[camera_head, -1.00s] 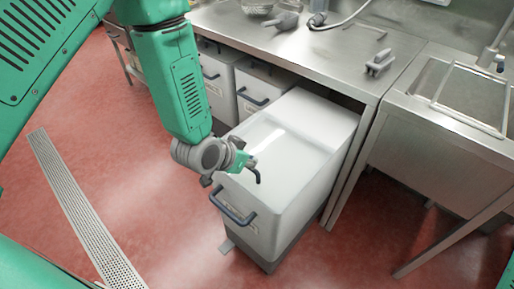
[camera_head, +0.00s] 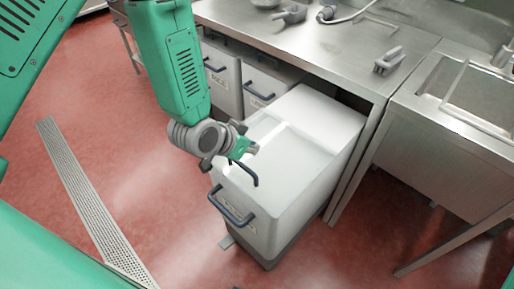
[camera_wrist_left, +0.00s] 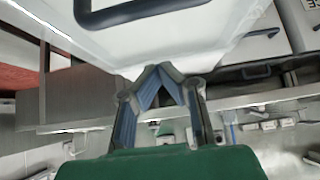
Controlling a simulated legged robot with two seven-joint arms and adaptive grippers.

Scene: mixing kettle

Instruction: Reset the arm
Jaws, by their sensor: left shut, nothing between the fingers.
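My left gripper (camera_head: 250,149) is over the lid of a white bin (camera_head: 275,185) that stands pulled out from under the steel counter. It is shut and empty. In the left wrist view its two blue-padded fingers (camera_wrist_left: 158,72) meet at the tips. A dark handle also shows at the top of the left wrist view (camera_wrist_left: 128,12), apart from the fingers. My right gripper is not in view.
Two more white bins (camera_head: 222,80) (camera_head: 262,85) stand under the steel counter (camera_head: 330,48). A grey tool (camera_head: 388,62) lies on the counter. A sink (camera_head: 470,98) is at the right. Red floor with a drain grate (camera_head: 82,200) is free at the left.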

